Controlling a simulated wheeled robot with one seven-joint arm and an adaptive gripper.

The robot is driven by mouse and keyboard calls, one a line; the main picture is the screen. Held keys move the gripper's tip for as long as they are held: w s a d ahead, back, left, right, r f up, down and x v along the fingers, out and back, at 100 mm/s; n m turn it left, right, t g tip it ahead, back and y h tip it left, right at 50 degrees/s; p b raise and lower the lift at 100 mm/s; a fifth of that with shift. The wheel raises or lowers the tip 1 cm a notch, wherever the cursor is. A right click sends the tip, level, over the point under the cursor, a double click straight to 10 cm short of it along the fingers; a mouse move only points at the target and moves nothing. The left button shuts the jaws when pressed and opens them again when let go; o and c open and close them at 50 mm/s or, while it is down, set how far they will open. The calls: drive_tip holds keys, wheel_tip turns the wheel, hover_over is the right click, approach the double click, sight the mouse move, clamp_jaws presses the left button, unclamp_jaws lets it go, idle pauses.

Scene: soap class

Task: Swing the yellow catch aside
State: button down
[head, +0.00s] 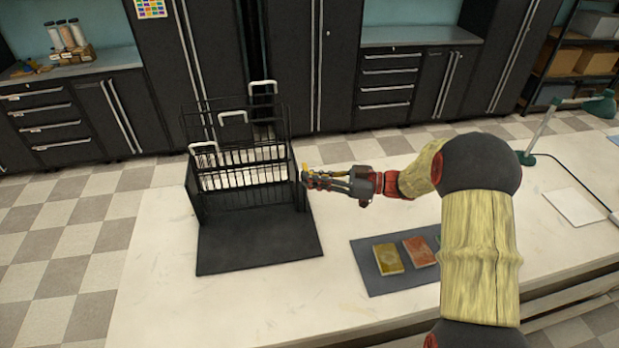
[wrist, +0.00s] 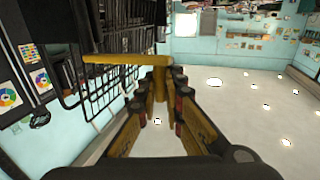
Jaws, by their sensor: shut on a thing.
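The yellow catch (wrist: 112,59) is a T-shaped piece with a long bar reaching left and a short stem between my fingers in the wrist view. In the head view only a small yellow bit (head: 304,167) of it shows at the right front corner of the black wire rack (head: 246,197). My gripper (head: 308,180) comes from the right beside that corner. In the wrist view my gripper (wrist: 164,82) is shut on the catch's stem. The rack's wire bars (wrist: 100,92) show behind and left of the catch.
The rack stands on a black board (head: 258,252) on the pale table (head: 160,290), with several white handles at its top. A dark mat (head: 372,282) holds a yellow block (head: 388,258) and a red block (head: 418,251). A green lamp (head: 540,130) stands right.

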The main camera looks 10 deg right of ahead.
drive_tip(key=c, duration=2.2)
unclamp_jaws()
drive_tip(key=shift+d, duration=0.25)
drive_tip(key=shift+o, duration=1.1)
drive_tip(key=shift+a, duration=0.1)
drive_tip(key=v, duration=1.2)
